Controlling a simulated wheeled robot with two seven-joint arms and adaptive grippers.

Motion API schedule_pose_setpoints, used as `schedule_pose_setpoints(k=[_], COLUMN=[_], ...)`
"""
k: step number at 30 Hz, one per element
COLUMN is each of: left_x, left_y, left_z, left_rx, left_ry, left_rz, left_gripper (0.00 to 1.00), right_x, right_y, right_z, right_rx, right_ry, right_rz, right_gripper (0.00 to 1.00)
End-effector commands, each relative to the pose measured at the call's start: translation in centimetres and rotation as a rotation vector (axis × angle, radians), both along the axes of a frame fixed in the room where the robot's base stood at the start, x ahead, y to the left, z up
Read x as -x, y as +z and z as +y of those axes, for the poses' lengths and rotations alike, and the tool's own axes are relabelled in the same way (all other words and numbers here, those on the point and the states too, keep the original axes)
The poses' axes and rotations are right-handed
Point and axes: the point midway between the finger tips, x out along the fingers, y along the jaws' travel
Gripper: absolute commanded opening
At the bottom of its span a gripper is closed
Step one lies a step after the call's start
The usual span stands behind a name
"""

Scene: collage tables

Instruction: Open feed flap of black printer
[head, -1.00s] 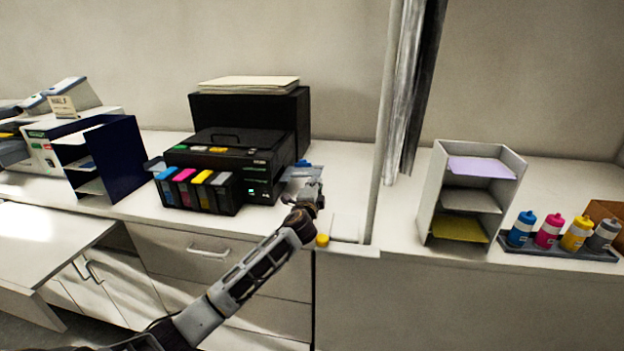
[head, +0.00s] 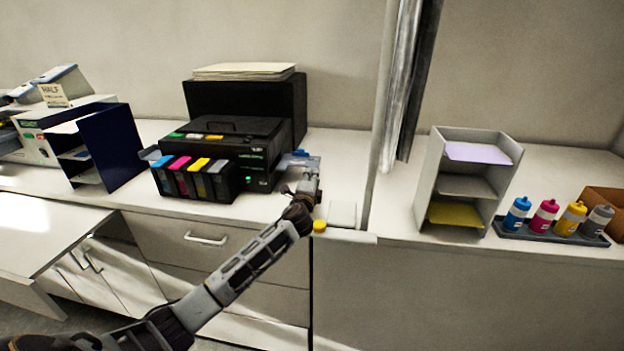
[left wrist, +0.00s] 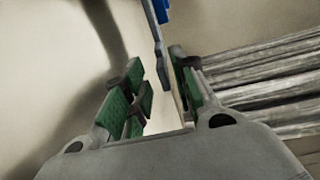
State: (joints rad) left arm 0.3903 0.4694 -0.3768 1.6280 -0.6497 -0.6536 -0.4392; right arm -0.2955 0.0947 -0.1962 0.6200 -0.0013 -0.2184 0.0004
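The black printer (head: 262,150) stands on the white counter, with coloured cartridges at its front left. A taller black part (head: 300,105) rises behind it; I cannot tell which part is the feed flap. My left gripper (head: 308,172) is just right of the printer, beside a small blue and grey piece (head: 299,156). In the left wrist view my left gripper (left wrist: 160,100) shows green-padded fingers apart. A blue and grey piece (left wrist: 157,35) shows beyond and partly between them; I see no grip on it. My right gripper is out of view.
A stack of paper (head: 243,71) lies on the black part behind. A grey post (head: 381,120) stands right of my gripper. A yellow knob (head: 319,226) is at the counter edge. A tray rack (head: 432,180) and several ink bottles (head: 518,213) stand farther right.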

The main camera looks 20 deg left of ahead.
Motion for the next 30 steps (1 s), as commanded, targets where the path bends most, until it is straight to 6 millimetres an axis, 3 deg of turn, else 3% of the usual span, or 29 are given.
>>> schedule_pose_setpoints(k=[14, 30], left_x=[0.4, 4.6], left_y=[0.1, 0.0], left_z=[-0.1, -1.1], left_rx=[0.001, 0.002], left_ry=[0.0, -0.001], left_rz=[-0.002, -0.001], left_gripper=[0.29, 0.29], right_x=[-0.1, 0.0], right_y=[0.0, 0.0], right_z=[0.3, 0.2], right_rx=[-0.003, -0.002], right_ry=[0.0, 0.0], right_rz=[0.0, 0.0], right_gripper=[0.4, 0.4])
